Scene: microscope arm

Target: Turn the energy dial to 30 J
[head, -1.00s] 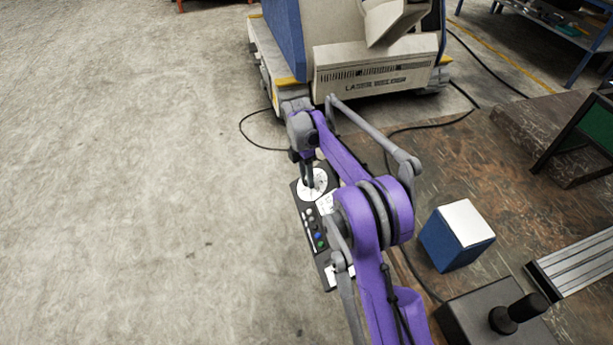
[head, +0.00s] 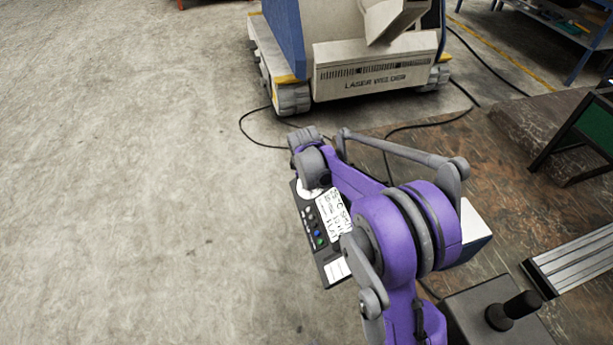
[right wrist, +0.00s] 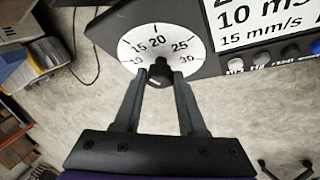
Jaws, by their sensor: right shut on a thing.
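The energy dial (right wrist: 190,28) is a white disc with black numbers from 10 to 30 on a dark control panel (right wrist: 107,22). In the right wrist view, my right gripper (right wrist: 161,76) has its fingertips shut on the black knob (right wrist: 159,67) at the dial's centre. I cannot make out a pointer mark on the knob. In the head view, my purple right arm reaches over the control panel (head: 329,266), and its wrist hides the fingers and much of the dial (head: 302,188). My left gripper is not in view.
The panel carries a white label (head: 333,213) and small coloured buttons (head: 318,238). A laser welder (head: 375,75) stands behind on the floor. A blue box with a white top (head: 474,232) and a black joystick unit (head: 500,318) are at right. Floor at left is clear.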

